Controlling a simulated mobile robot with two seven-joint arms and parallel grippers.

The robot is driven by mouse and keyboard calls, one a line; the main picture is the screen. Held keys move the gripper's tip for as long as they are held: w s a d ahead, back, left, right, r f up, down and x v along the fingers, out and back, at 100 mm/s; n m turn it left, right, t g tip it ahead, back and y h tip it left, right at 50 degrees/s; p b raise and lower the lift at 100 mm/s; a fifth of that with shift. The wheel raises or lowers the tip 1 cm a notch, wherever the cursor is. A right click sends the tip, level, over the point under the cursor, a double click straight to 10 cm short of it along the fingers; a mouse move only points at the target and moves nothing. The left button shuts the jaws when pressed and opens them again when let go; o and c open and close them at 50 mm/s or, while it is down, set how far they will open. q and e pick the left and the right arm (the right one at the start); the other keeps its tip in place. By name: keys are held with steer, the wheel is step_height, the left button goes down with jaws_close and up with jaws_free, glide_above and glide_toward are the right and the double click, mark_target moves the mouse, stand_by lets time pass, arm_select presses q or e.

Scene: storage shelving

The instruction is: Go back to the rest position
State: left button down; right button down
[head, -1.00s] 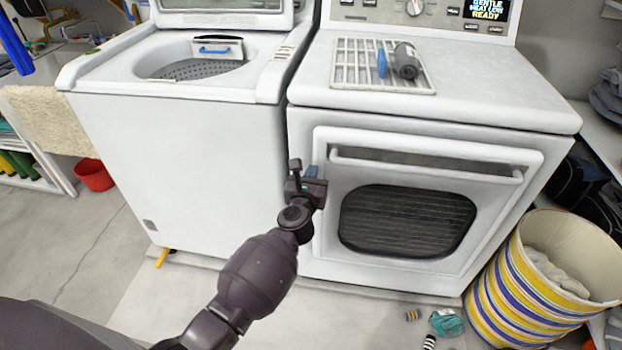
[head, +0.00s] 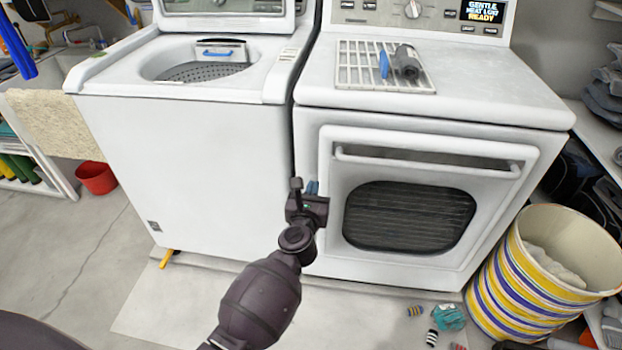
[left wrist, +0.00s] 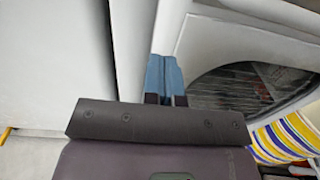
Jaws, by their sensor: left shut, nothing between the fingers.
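My left gripper (head: 312,188) is in front of the gap between the two white machines, near the left edge of the dryer door. In the left wrist view its blue fingertips (left wrist: 165,76) are together with nothing between them. The dryer (head: 430,190) has its door shut. The washer (head: 185,160) stands to the left with its lid up. My right gripper is not in either view.
A striped basket (head: 490,297) holding cloth stands at the right. Small socks and a teal cloth (head: 448,317) lie on the floor beside it. A grey rack (head: 358,72) lies on the dryer. A red bucket (head: 96,178) is at the left.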

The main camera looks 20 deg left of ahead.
arm_select(q)
steer(key=v, duration=0.7)
steer(key=shift+d, duration=0.25)
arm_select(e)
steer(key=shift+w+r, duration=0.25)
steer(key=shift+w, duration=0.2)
arm_select(q)
steer(key=shift+f, duration=0.1)
